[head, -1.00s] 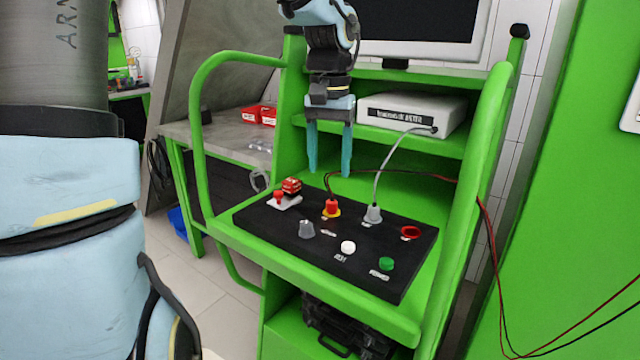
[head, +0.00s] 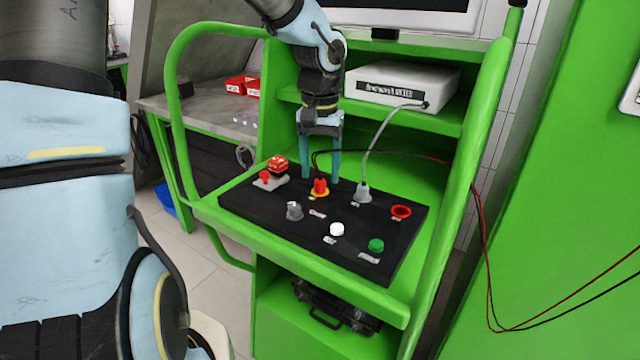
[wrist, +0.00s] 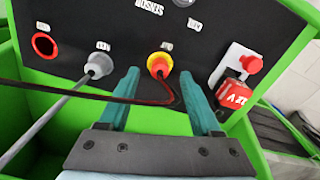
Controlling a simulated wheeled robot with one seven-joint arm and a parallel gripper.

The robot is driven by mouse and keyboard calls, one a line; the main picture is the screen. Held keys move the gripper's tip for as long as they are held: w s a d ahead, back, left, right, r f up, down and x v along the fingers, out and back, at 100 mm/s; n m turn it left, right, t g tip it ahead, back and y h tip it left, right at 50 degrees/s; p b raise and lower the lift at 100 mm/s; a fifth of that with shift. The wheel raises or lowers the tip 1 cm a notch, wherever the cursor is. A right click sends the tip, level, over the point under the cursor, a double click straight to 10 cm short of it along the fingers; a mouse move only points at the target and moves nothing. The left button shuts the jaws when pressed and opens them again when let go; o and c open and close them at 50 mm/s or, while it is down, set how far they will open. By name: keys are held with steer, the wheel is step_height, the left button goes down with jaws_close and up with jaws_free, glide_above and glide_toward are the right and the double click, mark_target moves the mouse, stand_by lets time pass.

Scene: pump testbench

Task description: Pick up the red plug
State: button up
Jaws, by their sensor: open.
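The red plug (head: 320,187) sits in a yellow ring socket on the black panel (head: 270,230), with a red and a black cable running off to the right. In the wrist view the red plug (wrist: 159,63) lies ahead of and between the two teal fingers. My gripper (head: 320,181) is open, pointing down, with its fingertips just behind the plug and close to the panel. In the wrist view my gripper (wrist: 157,74) holds nothing. I cannot tell whether a finger touches the plug or its cable.
A grey plug with a cable (head: 362,192) stands right of the red plug. A red switch block (head: 278,165) is to the left. A grey knob (head: 294,211), white button (head: 337,229), green button (head: 376,245) and red ring socket (head: 401,211) share the panel. A white meter box (head: 405,85) sits on the shelf behind.

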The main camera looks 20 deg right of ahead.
steer(key=shift+f, duration=0.8)
steer(key=shift+c, duration=0.2)
jaws_close()
